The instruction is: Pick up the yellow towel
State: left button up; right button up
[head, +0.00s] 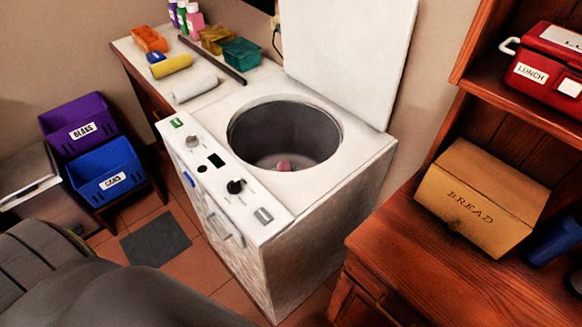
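A yellow towel (171,66), rolled up, lies on the white counter to the left of the top-loading washer, in the upper left of the head view. A white rolled towel (194,87) lies just in front of it. A small blue item (156,57) sits right behind the yellow towel's left end. Neither gripper shows in the head view.
The washer (330,190) stands open with its lid (350,50) up and a pink item (284,166) inside. Orange and teal baskets, bottles and a dark bar (212,60) share the counter. Blue (105,172) and purple (78,124) bins stand left. A bread box (480,197) sits right.

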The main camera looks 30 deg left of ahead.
aim_at(161, 69)
jog(key=u, duration=1.55)
